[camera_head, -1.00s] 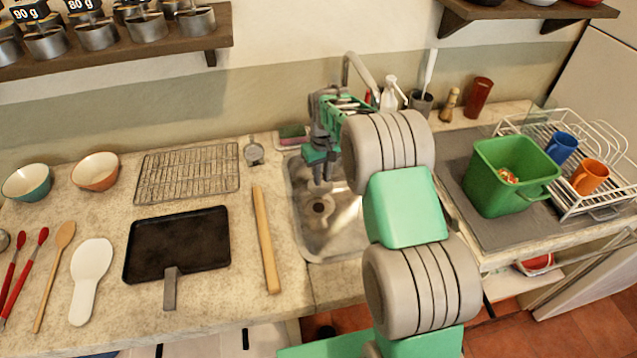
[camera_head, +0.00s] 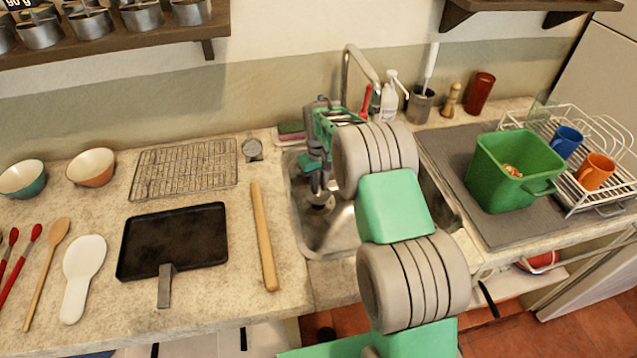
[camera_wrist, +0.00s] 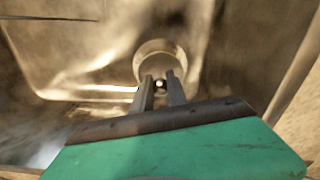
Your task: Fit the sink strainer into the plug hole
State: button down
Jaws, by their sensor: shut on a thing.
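My gripper (camera_head: 318,190) reaches down into the metal sink (camera_head: 335,240), low over its floor. In the wrist view its two fingers (camera_wrist: 159,92) are closed on the small shiny knob of the sink strainer (camera_wrist: 159,83). The round plug hole (camera_wrist: 158,48) lies right beyond and around the fingertips in that view. Most of the strainer is hidden by the fingers or blends with the hole's metal. I cannot tell whether the strainer is seated in the hole or held just above it. In the head view my arm covers the sink's right part.
The tap (camera_head: 362,70) rises behind the sink, with a soap bottle (camera_head: 389,102) beside it. A rolling pin (camera_head: 264,235) and black tray (camera_head: 172,240) lie left of the sink. A green tub (camera_head: 510,175) and dish rack (camera_head: 600,200) stand right.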

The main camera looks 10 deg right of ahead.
aim_at(319, 184)
jog(key=shift+f+b, duration=0.4)
jog(key=shift+f, duration=0.6)
jog(key=shift+f+b, duration=1)
jog(key=shift+f, duration=0.15)
dwell(0.9)
jog(key=c, duration=1.2)
grip_release()
jog(key=shift+c, duration=0.2)
notch_tip(319, 184, up, 8)
jog(key=shift+f+b, duration=0.1)
jog(key=shift+b, duration=0.25)
